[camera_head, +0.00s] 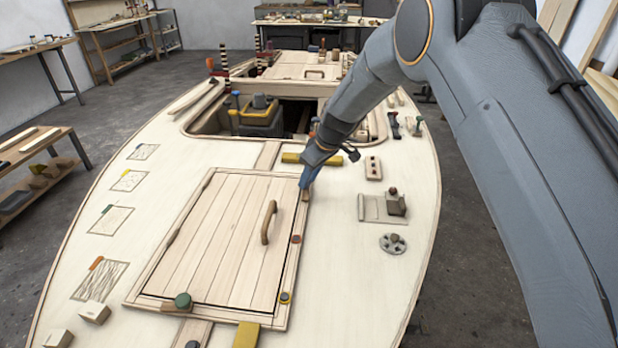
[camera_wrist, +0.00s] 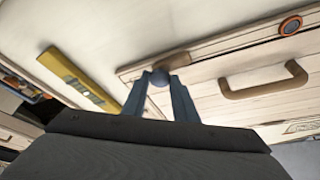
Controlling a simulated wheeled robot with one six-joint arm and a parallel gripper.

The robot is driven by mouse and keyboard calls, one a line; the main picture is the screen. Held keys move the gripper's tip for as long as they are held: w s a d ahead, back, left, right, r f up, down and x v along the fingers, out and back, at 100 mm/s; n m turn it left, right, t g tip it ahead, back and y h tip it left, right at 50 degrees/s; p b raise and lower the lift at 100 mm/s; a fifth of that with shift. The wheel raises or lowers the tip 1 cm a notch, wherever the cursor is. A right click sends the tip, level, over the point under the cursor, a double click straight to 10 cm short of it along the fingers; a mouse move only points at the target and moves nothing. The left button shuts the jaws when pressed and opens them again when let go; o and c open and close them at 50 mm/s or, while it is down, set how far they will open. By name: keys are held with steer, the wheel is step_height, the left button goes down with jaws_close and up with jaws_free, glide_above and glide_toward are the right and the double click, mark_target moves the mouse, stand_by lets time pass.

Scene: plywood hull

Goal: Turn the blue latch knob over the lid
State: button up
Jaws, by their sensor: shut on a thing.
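The lid (camera_head: 222,240) is a plank hatch with a wooden handle (camera_head: 269,222), lying flat and shut in its frame on the pale deck. My gripper (camera_head: 306,186) reaches down to the lid's far right corner. In the wrist view my gripper (camera_wrist: 160,88) has its two blue-grey fingers shut on the round blue latch knob (camera_wrist: 160,77). A brown wooden latch piece (camera_wrist: 176,63) shows beside the knob at the lid's corner. The handle (camera_wrist: 263,82) lies to the right in the wrist view. In the head view the knob is mostly hidden by my fingers.
A green knob (camera_head: 183,300) sits at the lid's near left corner. A yellow block (camera_head: 291,158) lies just beyond my gripper, and an open hatch (camera_head: 205,122) lies behind it.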

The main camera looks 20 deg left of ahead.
steer(key=m, duration=0.1)
steer(key=m+t+p, duration=0.1)
steer(key=m, duration=0.1)
steer(key=m+p, duration=0.1)
steer(key=m, duration=0.1)
steer(key=shift+s+a+r+t+h, duration=0.2)
steer(key=shift+s+t+h, duration=0.1)
steer(key=shift+t+h, duration=0.1)
steer(key=m+t+h, duration=0.1)
steer(key=m, duration=0.2)
steer(key=shift+s+a+f, duration=0.1)
steer(key=shift+a+f, duration=0.05)
steer(key=m+b, duration=0.1)
steer(key=m, duration=0.1)
steer(key=m+h+b, duration=0.1)
steer(key=shift+a+f+m+b, duration=0.2)
steer(key=shift+m+b, duration=0.1)
steer(key=shift+m, duration=0.1)
steer(key=m+b, duration=0.1)
steer(key=m+h+b, duration=0.1)
steer(key=b, duration=0.1)
steer(key=shift+a+m+t, duration=0.2)
steer(key=shift+m+t, duration=0.1)
steer(key=shift+m, duration=0.1)
steer(key=m+h+b, duration=0.1)
steer(key=m+b, duration=0.1)
steer(key=m+h+b, duration=0.1)
steer(key=m+b, duration=0.1)
steer(key=shift+a+r, duration=0.15)
steer(key=shift+m, duration=0.4)
